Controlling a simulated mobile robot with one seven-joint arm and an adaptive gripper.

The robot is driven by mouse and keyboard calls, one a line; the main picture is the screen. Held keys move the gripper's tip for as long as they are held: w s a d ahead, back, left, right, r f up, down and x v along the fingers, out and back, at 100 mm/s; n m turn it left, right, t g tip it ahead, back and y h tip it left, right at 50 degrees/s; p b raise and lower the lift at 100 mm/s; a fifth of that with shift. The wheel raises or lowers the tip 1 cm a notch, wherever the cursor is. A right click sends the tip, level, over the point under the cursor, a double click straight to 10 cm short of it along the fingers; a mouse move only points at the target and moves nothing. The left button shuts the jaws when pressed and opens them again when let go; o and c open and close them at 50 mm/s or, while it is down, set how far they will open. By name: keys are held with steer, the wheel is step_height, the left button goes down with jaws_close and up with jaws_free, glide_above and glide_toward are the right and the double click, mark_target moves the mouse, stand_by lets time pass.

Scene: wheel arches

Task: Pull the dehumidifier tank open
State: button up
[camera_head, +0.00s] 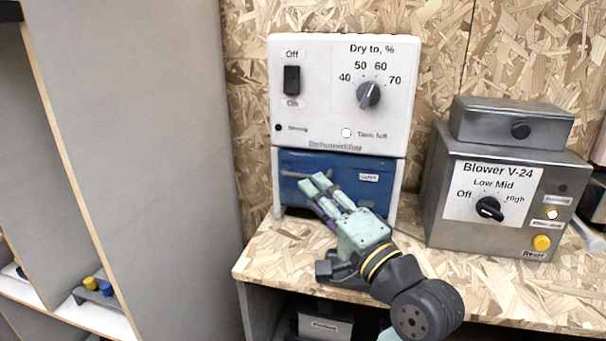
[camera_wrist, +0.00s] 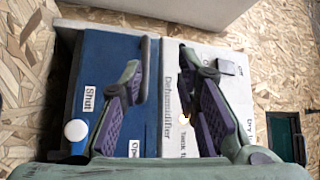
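The dehumidifier (camera_head: 340,95) is a white box with a switch, a dial and a pale "Tank full" light. Its blue tank front (camera_head: 325,165) is below the white panel and looks closed; it also shows in the wrist view (camera_wrist: 108,60). A grey bar handle (camera_head: 292,174) runs along the tank front and shows in the wrist view (camera_wrist: 146,68). My gripper (camera_head: 318,184) is in front of the tank, partly hiding it. In the wrist view my gripper (camera_wrist: 165,105) is open, its purple-padded fingers apart. The handle is near the left finger; I cannot tell whether they touch.
A grey blower unit (camera_head: 505,185) stands to the right on the same chipboard bench (camera_head: 470,285). A grey wall panel (camera_head: 135,150) is at the left, with a low shelf beyond it. The bench strip in front of the dehumidifier is partly taken by my arm.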

mark_target(303, 176)
steer(key=shift+m+h, duration=0.5)
steer(key=shift+m, duration=0.1)
steer(key=x, duration=0.2)
steer(key=d+p+x, duration=0.1)
steer(key=x, duration=0.2)
steer(key=w+f+x, duration=0.1)
steer(key=x, duration=0.2)
steer(key=shift+w+d+f, duration=0.1)
steer(key=shift+f, duration=0.05)
steer(key=shift+c, duration=0.4)
jaws_close()
